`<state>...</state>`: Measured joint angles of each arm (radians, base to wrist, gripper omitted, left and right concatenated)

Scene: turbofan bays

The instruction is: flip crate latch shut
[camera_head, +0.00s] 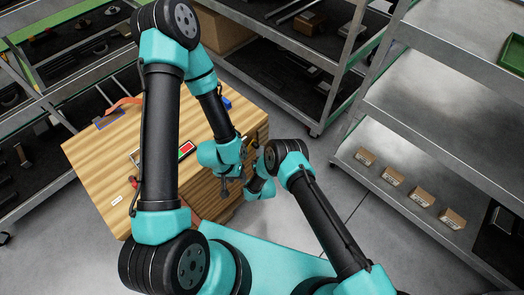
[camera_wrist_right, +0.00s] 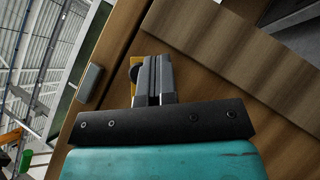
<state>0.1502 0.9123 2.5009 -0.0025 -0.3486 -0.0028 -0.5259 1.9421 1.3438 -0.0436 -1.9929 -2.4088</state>
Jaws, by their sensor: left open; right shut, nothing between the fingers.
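The wooden crate (camera_head: 88,150) stands in the middle left of the head view, with my arms over its right side. My left gripper (camera_head: 225,189) is open beside the crate's near right side. My right gripper (camera_head: 246,152) is a little above it in the picture, close to the crate's right side and partly hidden by my arms. In the right wrist view, its fingers (camera_wrist_right: 154,78) are shut and empty in front of brown wood (camera_wrist_right: 112,62). A yellow piece with a dark round part (camera_wrist_right: 135,72) is partly hidden behind them. I cannot tell whether this is the latch, or its position.
A small grey block (camera_wrist_right: 88,82) is on the wood left of the right fingers. An orange strap (camera_head: 122,104) and a red-and-green panel (camera_head: 185,150) are on the crate top. A metal shelf with several small boxes (camera_head: 393,176) stands right; grey floor (camera_head: 315,210) lies between.

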